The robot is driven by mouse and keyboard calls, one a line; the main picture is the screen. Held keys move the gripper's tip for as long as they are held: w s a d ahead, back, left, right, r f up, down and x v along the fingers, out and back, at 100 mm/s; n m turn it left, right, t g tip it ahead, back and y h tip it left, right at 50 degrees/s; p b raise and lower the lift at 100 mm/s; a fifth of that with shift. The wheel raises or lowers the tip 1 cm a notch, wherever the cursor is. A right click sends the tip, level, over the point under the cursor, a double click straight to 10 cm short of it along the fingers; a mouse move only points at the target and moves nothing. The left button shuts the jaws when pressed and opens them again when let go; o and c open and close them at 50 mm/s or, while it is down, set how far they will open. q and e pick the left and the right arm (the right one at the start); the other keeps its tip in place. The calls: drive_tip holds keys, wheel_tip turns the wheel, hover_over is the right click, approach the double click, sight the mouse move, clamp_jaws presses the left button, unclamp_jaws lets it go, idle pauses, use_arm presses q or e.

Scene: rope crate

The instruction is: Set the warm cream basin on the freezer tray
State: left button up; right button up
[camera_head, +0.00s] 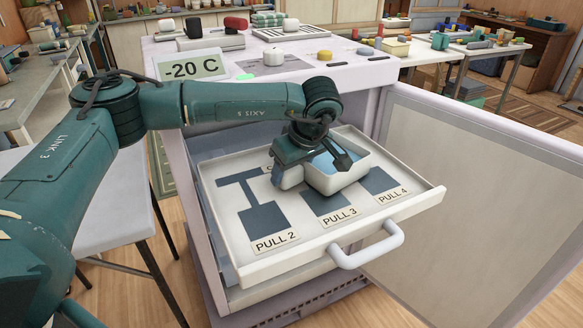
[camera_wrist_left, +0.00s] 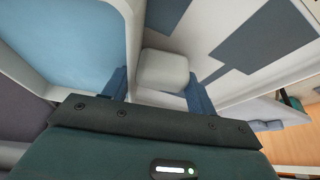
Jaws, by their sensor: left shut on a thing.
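The warm cream basin (camera_head: 352,178), with light blue inside, is over the back middle of the pulled-out white freezer tray (camera_head: 236,268). I cannot tell whether its base touches the tray. My left gripper (camera_head: 302,168) reaches down at the basin's left side. In the left wrist view the gripper (camera_wrist_left: 158,92) is shut on a rounded cream lug (camera_wrist_left: 165,70) of the basin, one finger on each side. The basin's blue inside (camera_wrist_left: 82,40) fills the upper left there. The gripper hides part of the basin's rim. My right gripper is not in view.
The tray has dark patches and labels such as PULL 2 (camera_head: 274,242), and a white front handle (camera_head: 366,247). The open freezer door (camera_head: 480,205) stands at the right. The freezer top (camera_head: 330,72) holds small objects and a -20 C sign (camera_head: 192,68).

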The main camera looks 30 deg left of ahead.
sight(307, 199)
use_arm(q)
drive_tip(key=shift+f, duration=0.2)
drive_tip(key=o, duration=1)
drive_tip(key=shift+o, duration=1.3)
drive_tip(key=shift+f, duration=0.1)
drive_tip(key=p+v, duration=0.1)
drive_tip(key=v, duration=1.2)
